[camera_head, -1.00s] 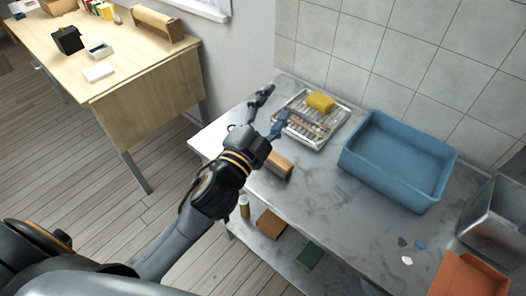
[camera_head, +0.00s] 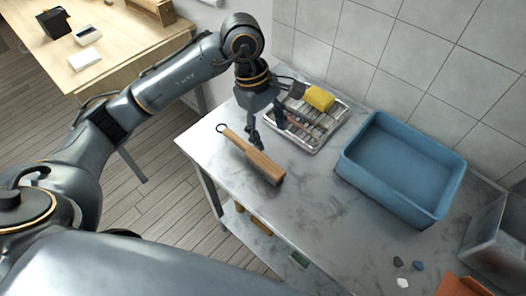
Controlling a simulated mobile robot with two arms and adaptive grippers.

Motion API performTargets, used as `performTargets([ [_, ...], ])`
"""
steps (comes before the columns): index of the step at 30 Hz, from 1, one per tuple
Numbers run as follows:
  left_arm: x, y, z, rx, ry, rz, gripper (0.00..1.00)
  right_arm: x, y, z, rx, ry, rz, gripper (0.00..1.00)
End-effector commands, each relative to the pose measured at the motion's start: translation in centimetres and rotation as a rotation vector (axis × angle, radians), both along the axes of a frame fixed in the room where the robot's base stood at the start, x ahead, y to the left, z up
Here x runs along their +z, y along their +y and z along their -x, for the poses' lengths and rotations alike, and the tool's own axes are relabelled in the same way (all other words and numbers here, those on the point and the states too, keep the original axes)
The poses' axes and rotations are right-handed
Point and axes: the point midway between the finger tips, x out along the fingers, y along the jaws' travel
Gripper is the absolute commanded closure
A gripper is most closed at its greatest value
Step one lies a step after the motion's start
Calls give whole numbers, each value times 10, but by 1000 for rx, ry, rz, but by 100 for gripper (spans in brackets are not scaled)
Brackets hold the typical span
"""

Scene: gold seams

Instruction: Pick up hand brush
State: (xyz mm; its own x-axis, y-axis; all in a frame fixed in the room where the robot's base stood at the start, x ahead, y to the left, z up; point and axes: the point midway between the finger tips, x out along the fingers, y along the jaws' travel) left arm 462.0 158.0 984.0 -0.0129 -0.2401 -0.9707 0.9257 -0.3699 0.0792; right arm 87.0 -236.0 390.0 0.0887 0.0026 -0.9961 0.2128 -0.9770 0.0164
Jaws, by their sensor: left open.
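The hand brush (camera_head: 262,165) lies on the marbled grey tabletop near its left edge. It has a wooden handle with a dark ring at its far left end, and dark bristles show along its lower side. My left gripper (camera_head: 267,134) is open and points down just behind the brush, with its fingers spread. One finger looks close to the brush handle, but I cannot tell whether it touches. Nothing is between the fingers that I can see. My right gripper is not in view.
A metal rack (camera_head: 326,133) bearing a yellow sponge (camera_head: 319,98) stands just right of the gripper. A blue tub (camera_head: 402,170) is further right. Several small shards (camera_head: 402,282) lie near an orange tray (camera_head: 462,288). The tabletop in front of the brush is clear.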

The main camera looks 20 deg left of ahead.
Motion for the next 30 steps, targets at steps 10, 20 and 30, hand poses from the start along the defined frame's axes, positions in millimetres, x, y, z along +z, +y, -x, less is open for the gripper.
performTargets([
  [10, -8, 61, -9, 5, -4, -248, 42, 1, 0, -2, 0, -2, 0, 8],
  [20, -66, 60, -9, 7, -5, -244, 42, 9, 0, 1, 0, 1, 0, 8],
  [30, -95, 62, -5, 7, -3, -240, 42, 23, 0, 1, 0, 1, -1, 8],
])
